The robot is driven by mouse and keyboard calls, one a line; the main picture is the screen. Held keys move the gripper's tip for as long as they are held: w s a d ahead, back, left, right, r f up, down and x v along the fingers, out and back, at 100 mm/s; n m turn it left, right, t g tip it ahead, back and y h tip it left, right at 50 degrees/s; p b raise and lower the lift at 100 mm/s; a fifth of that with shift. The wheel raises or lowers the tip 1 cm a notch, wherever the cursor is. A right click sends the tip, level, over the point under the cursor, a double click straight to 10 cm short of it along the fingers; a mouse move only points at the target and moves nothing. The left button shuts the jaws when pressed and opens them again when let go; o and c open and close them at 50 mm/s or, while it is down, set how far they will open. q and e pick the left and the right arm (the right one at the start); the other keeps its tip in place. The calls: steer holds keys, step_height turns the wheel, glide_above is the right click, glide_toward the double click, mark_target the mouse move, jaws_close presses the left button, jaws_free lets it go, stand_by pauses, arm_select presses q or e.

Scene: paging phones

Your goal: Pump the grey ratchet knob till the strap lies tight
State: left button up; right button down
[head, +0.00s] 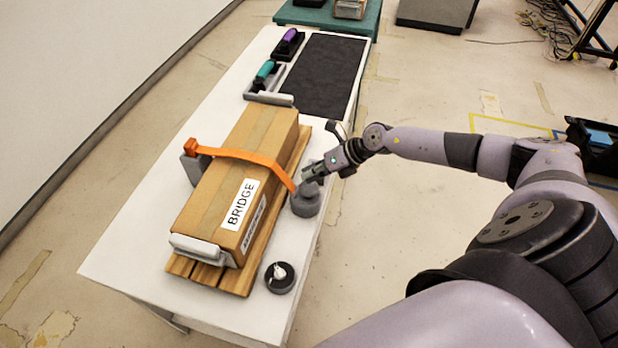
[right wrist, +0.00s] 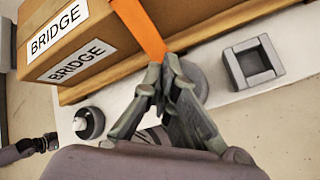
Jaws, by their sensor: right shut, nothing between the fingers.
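The grey ratchet knob (head: 305,201) stands on the white table beside the cardboard box marked BRIDGE (head: 262,135). An orange strap (head: 245,156) runs over the box from a grey post (head: 192,168) down to the knob; I cannot tell how tight it is. My right gripper (head: 308,173) is shut and empty at the top of the knob. In the right wrist view its fingers (right wrist: 164,78) cover part of the knob (right wrist: 196,78) and overlap the lower end of the strap (right wrist: 140,28). What looks like my left gripper (right wrist: 47,142) shows small there, its jaws unclear.
The box sits on a wooden pallet (head: 240,284) with a pale corner guard (head: 202,250). A round black dish (head: 280,278) with something white stands near the front. A square grey holder (right wrist: 253,62) sits beyond the knob. A dark mat (head: 322,75) and teal- and purple-handled tools lie farther back.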

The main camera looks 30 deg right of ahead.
mark_target(311, 184)
steer(key=shift+r+p, duration=2.3)
steer(key=shift+r, duration=0.3)
steer(key=shift+f, duration=0.1)
